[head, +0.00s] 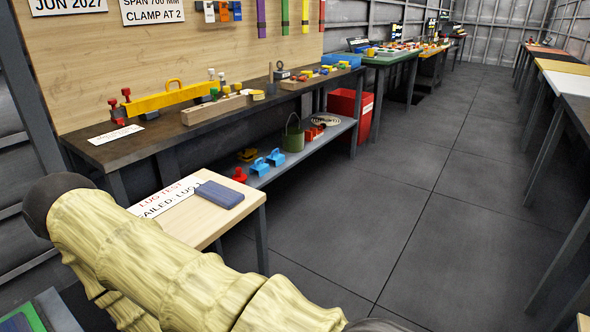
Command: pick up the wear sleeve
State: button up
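I cannot pick out a wear sleeve for certain in the head view. The many small parts on the benches are too small or too far to tell one as the sleeve. My arm, in a pale yellow wrinkled cover, crosses the lower left of the view and hides what lies behind it. My gripper is outside the view.
A small wooden table (236,211) holds a blue block (219,194) and a sign (170,197). A dark workbench (165,132) carries a yellow beam (172,98). A grey shelf (300,152) and red bin (344,110) stand below. Grey floor (430,200) is clear between benches.

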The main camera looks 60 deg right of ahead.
aim_at(227, 198)
jog(key=z, duration=1.55)
jog(key=i, duration=1)
